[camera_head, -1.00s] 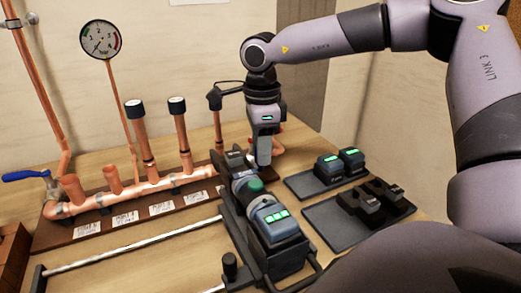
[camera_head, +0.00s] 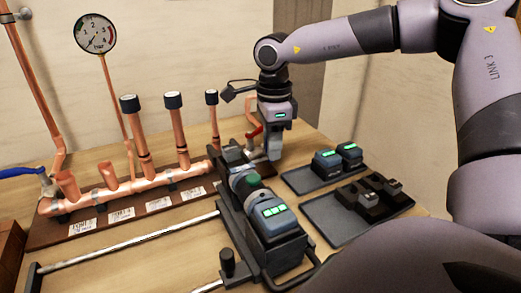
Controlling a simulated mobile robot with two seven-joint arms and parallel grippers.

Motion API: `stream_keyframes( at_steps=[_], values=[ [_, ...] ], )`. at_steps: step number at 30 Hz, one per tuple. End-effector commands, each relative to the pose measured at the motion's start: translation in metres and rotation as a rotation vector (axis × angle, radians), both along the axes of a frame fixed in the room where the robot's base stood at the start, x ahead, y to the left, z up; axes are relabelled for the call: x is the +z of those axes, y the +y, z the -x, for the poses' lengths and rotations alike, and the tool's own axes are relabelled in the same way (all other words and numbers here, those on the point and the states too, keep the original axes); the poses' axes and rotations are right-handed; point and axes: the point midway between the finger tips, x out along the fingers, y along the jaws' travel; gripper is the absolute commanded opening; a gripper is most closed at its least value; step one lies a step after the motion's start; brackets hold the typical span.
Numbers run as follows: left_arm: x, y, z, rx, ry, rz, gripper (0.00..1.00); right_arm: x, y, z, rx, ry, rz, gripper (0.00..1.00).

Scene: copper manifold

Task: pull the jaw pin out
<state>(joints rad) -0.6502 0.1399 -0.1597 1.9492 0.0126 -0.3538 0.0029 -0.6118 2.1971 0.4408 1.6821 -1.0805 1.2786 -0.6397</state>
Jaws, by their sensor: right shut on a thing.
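The pressing tool (camera_head: 266,228) lies in the black frame in the middle of the table, with a blue-grey battery showing green lights at its near end and a green button. Its dark jaw head (camera_head: 231,155) points toward the copper manifold. My right gripper (camera_head: 273,150) comes down just right of the jaw head, pointing downward. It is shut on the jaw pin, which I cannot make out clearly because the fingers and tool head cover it. My left gripper is not in view.
The copper manifold (camera_head: 125,192) stands on a wooden board at left, with upright pipes and a pressure gauge (camera_head: 95,33). A tray (camera_head: 296,180) with two batteries and a tray (camera_head: 335,231) with dark jaws lie to the right. A red-handled valve (camera_head: 254,131) is close behind my right gripper.

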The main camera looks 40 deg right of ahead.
Motion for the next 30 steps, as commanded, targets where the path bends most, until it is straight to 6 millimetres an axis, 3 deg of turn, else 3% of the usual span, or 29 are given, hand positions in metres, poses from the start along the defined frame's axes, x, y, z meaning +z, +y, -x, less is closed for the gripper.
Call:
stream_keyframes(
  at_steps=[5,14,15,16,25,30],
  values=[
    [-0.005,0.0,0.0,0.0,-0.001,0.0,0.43,0.0,-0.019,0.006,-0.002,-0.003,0.001,0.0],
    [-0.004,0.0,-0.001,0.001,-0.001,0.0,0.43,0.001,-0.022,0.007,-0.001,0.0,0.006,0.0],
    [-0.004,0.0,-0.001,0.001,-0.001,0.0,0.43,0.001,-0.023,0.006,-0.001,0.0,0.006,0.31],
    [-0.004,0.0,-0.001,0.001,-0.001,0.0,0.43,0.001,-0.022,0.006,-0.002,0.0,0.006,0.35],
    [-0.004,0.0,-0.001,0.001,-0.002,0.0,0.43,0.002,-0.021,0.006,-0.001,-0.001,0.002,0.35],
    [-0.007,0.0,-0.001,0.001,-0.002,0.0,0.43,0.022,-0.021,0.006,-0.001,-0.006,0.002,0.35]
  ],
)
